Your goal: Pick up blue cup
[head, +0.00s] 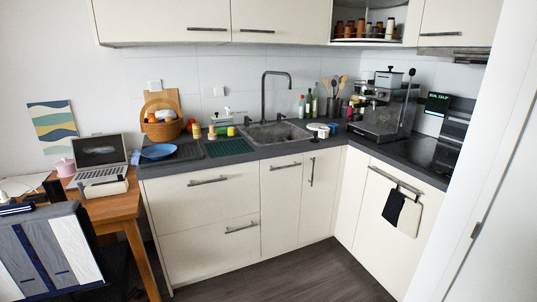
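A small blue object (334,128), which may be the blue cup, stands on the dark counter (250,151) right of the sink (275,134). It is too small for its shape to be told. It is beside a round white object (318,128). A blue plate or shallow bowl (158,152) lies on the counter's left end. Neither of my grippers is in view.
A wicker basket (161,129) and small bottles stand left of the sink. A coffee machine (383,108) stands at the right corner. A wooden table (112,208) with a laptop (98,152) is at the left. The floor (285,280) before the cabinets is clear.

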